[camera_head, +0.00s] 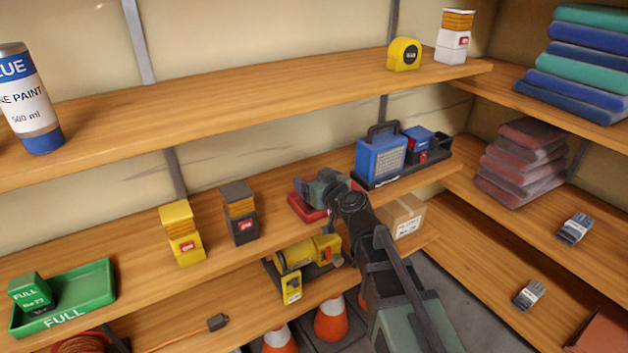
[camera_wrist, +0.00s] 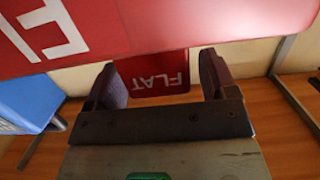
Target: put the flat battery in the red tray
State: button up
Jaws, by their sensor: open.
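The red tray (camera_head: 306,208) stands on the middle shelf, partly covered by my gripper (camera_head: 322,190) in the head view. In the wrist view, upside down, its lettered wall (camera_wrist: 150,25) fills the top. The flat battery (camera_wrist: 160,86), a red block marked FLAT, shows between the two fingers of my gripper (camera_wrist: 160,78). The fingers are open on either side of it. Part of the battery is hidden behind the tray wall, so it appears to be in the tray. I cannot tell whether it touches the tray's floor.
A blue charger (camera_head: 380,156) stands right of the red tray. Yellow (camera_head: 181,232) and dark (camera_head: 239,212) units stand to its left. A green tray (camera_head: 95,285) marked FULL holds a green battery (camera_head: 32,290). The upper shelf (camera_head: 250,92) runs above.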

jog(key=shift+r, duration=0.2)
jog(key=p+v, duration=0.2)
jog(key=v, duration=0.6)
jog(key=s+d+f+g+h, duration=0.2)
jog(key=s+d+f+g, duration=0.2)
jog(key=s+f+g, duration=0.4)
jog(key=s+d+f+m+g+h, duration=0.2)
jog(key=s+d+f+m+h, duration=0.1)
jog(key=d, duration=0.3)
jog(key=s+d+f+m+g+h, duration=0.3)
jog(key=s+d+f+h, duration=0.1)
jog(key=d, duration=0.2)
jog(key=shift+d+m+b, duration=0.3)
jog(key=shift+m, duration=0.1)
